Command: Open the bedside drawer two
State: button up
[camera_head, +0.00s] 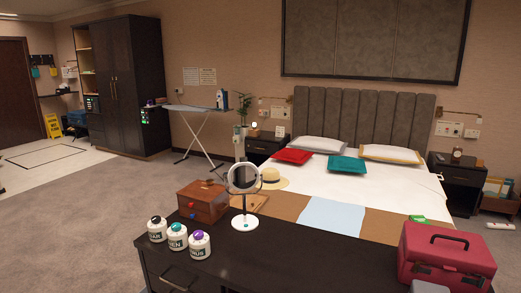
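Two dark bedside cabinets flank the bed. The left bedside cabinet (262,147) stands left of the headboard, partly behind a plant and the bed. The right bedside cabinet (457,175) stands at the right of the bed, with a light handle on its front and a small dark object on top. The drawer fronts of both look closed, though they are small and far off. I cannot tell which one is drawer two. My gripper is not in view.
A dark table (290,265) fills the near foreground, bearing a red toolbox (447,258), a mirror (244,195), a wooden box (201,201) and several white jars. The bed (330,185) lies behind it. An ironing board (195,118) stands back left. Carpet (75,225) is open at left.

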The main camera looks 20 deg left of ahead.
aim_at(266, 144)
jog(key=z, duration=0.5)
jog(key=k, duration=0.15)
jog(key=u, duration=2.8)
jog(key=i, duration=2.1)
